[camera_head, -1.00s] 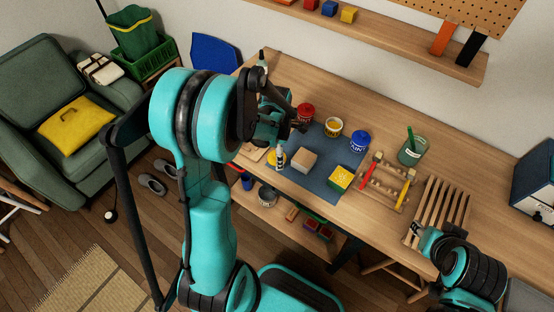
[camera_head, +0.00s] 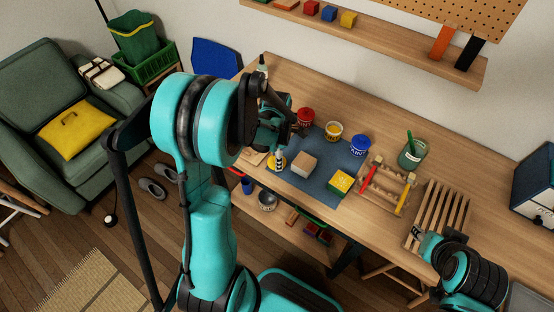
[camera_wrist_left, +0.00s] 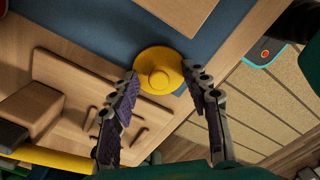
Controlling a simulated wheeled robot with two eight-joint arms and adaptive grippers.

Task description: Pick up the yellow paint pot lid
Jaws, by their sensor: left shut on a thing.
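The yellow paint pot lid (camera_wrist_left: 159,72) is a round disc with a raised knob, in the left wrist view. My left gripper (camera_wrist_left: 160,78) has its two purple-padded fingers at opposite edges of the lid and is shut on it. The lid appears over the edge of the blue mat (camera_wrist_left: 218,28); I cannot tell whether it touches the surface. In the head view my left gripper (camera_head: 279,160) is near the mat's left side, partly hidden by my arm. The yellow paint pot (camera_head: 333,131) stands further back. My right gripper (camera_head: 418,232) is by the slatted rack, its fingers too small to judge.
A red pot (camera_head: 306,115) and a blue pot (camera_head: 360,144) flank the yellow pot.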

